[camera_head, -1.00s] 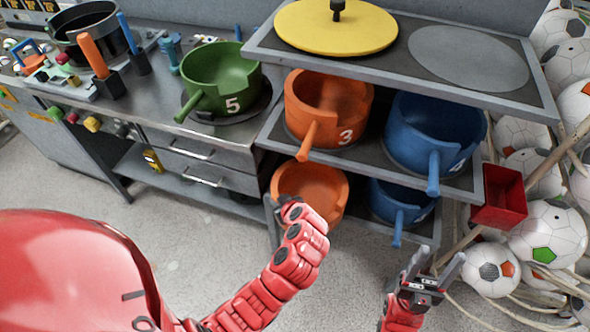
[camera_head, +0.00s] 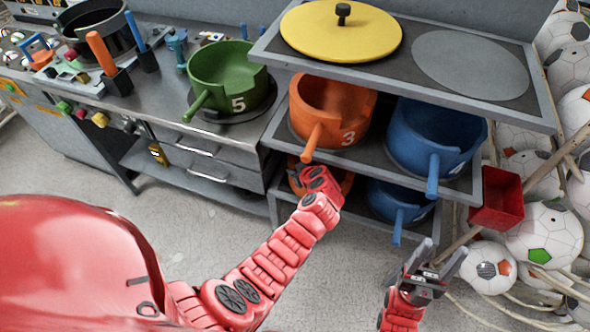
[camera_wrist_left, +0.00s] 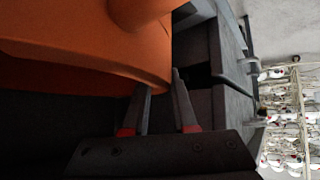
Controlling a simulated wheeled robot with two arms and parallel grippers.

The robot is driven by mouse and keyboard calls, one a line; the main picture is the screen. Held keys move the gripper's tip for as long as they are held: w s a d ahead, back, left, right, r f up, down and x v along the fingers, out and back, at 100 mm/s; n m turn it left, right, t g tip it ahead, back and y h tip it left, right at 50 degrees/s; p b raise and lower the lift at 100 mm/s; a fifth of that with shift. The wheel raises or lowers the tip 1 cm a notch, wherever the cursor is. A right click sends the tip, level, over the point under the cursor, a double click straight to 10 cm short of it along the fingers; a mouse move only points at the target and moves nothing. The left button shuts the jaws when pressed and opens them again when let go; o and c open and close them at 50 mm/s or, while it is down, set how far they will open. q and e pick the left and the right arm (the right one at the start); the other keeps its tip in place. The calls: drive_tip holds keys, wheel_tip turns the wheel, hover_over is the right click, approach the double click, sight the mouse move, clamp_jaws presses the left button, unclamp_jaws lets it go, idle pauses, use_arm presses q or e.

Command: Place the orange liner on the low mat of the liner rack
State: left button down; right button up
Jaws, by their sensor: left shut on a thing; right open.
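The lower orange liner (camera_head: 345,181) is at the left of the rack's low level, beneath the middle shelf. My left wrist hides much of it in the head view. My left gripper (camera_head: 318,182) is at its front, its fingertips hidden in that view. In the left wrist view, the fingers (camera_wrist_left: 160,88) meet the lower edge of the orange liner (camera_wrist_left: 90,45), and the gripper is shut on it. The low mat is hidden, so I cannot tell whether the liner touches it. My right gripper (camera_head: 436,256) is open and empty, in front of the rack's right side.
Another orange liner marked 3 (camera_head: 333,108) and a blue liner (camera_head: 437,135) stand on the middle shelf. A smaller blue liner (camera_head: 398,204) is low on the right. A yellow lid (camera_head: 340,35) lies on top. A red bin (camera_head: 498,200) and footballs (camera_head: 545,235) are at right.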

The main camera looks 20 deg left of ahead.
use_arm(q)
drive_tip(key=shift+f, duration=0.25)
drive_tip(key=c, duration=0.7)
unclamp_jaws()
drive_tip(key=shift+f, duration=0.1)
drive_tip(key=shift+s, duration=0.1)
drive_tip(key=shift+b+v, duration=1.4)
drive_tip(key=shift+v, duration=4.65)
